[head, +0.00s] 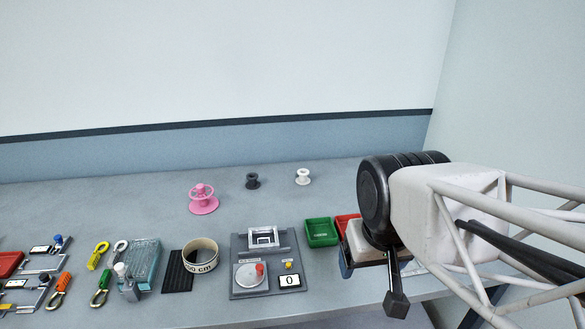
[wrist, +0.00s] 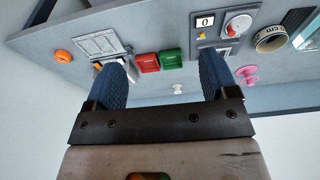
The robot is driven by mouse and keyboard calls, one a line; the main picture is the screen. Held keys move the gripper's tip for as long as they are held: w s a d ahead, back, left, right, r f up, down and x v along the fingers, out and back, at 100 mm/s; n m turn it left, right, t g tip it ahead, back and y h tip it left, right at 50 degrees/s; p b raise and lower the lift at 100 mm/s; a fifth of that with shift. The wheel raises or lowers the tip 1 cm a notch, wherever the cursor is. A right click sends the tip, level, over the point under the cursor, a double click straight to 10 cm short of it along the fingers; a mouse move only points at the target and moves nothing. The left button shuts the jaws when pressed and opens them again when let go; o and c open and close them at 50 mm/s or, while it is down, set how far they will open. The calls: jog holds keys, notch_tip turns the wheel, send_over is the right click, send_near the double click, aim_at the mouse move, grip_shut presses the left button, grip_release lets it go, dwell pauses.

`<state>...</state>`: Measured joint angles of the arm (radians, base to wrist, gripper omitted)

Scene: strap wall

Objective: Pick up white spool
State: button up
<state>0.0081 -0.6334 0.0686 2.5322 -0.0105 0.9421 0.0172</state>
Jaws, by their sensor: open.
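The white spool (head: 303,177) stands upright at the back of the bench, right of a dark spool (head: 252,181). It also shows small in the wrist view (wrist: 178,89), between my fingers but well beyond them. My gripper (wrist: 165,80) is open and empty, with two blue textured fingers apart. In the head view the gripper is mostly hidden behind my arm at the right, over the bench's front right part, well away from the spool.
A pink spool stand (head: 203,200) is left of the spools. A green tray (head: 321,232) and a red tray (head: 346,222) lie between the spool and the front edge. A grey device with a dial (head: 250,275) and a tape roll (head: 200,256) are nearby. Bench around the white spool is clear.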

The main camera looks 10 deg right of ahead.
jog(key=w+a+f+m+y, duration=0.2)
jog(key=w+m+y, duration=0.3)
jog(key=w, duration=1.1)
jog(key=w+a+f+m+y, duration=0.1)
jog(key=w+a+m+y, duration=0.15)
jog(key=w+m, duration=0.9)
jog(key=m+t+y, duration=0.3)
jog(key=m+t, duration=0.3)
jog(key=m, duration=0.3)
send_near(303, 176)
jog(key=w, duration=0.2)
jog(key=w+a+f, duration=0.1)
jog(key=shift+w, duration=0.35)
jog(key=shift+a, duration=0.1)
jog(key=shift+x, duration=1.25)
